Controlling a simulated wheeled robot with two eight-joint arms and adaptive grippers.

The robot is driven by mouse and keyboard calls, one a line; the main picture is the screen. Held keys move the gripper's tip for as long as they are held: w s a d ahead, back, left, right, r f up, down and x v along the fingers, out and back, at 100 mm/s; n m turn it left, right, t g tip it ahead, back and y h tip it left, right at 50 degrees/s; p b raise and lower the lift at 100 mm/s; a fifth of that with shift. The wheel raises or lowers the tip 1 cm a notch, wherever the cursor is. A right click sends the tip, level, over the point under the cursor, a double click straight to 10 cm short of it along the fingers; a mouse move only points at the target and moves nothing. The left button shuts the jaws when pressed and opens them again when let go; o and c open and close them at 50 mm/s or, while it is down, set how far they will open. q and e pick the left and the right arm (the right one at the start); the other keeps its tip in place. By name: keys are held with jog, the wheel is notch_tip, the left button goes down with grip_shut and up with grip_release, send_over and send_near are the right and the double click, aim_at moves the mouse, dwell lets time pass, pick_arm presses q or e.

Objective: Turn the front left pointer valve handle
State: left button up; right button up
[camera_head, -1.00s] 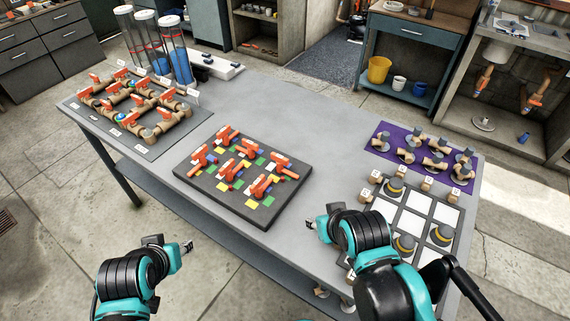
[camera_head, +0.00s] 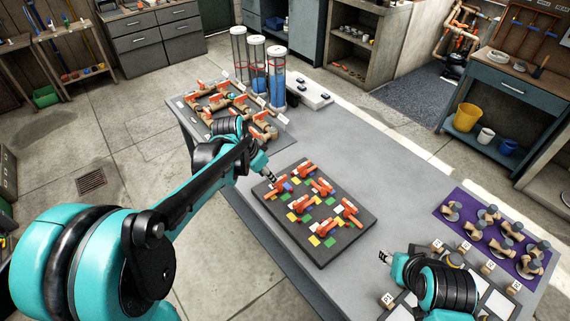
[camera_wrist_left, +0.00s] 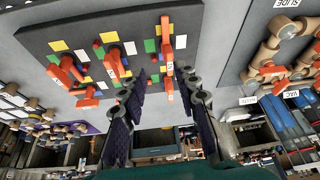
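A dark board (camera_head: 318,257) with coloured squares lies on the table and carries several orange pointer valve handles. One orange handle (camera_head: 281,184) is at the board's left corner in the head view, close to my left gripper (camera_head: 269,176). In the left wrist view my left gripper (camera_wrist_left: 160,88) is open, with two dark fingers spread and nothing between them. An orange handle (camera_wrist_left: 167,62) with a white label stands just beyond the fingertips; contact is not visible. My right gripper (camera_head: 385,258) is low at the table's right part, and its finger opening is too small to tell.
Brown pipes with orange valves (camera_head: 215,97) and clear cylinders (camera_head: 276,78) stand at the table's far left. A purple mat (camera_head: 455,207) with several knobs lies at the right. The table (camera_head: 350,140) beyond the board is clear.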

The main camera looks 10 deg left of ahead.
aim_at(279, 179)
pick_arm(q)
jog(key=shift+m+g+h, duration=0.3)
jog(key=shift+m, duration=0.4)
jog(key=w+f, duration=0.2)
jog(key=w+d+f+b, duration=0.1)
jog(key=w+f, duration=0.1)
jog(key=f, duration=0.1)
jog(key=w+d+f, duration=0.1)
jog(key=w+f, duration=0.1)
jog(key=f, duration=0.1)
pick_arm(e)
jog(key=shift+d+f, duration=0.15)
jog(key=shift+f, duration=0.05)
pick_arm(q)
grip_shut()
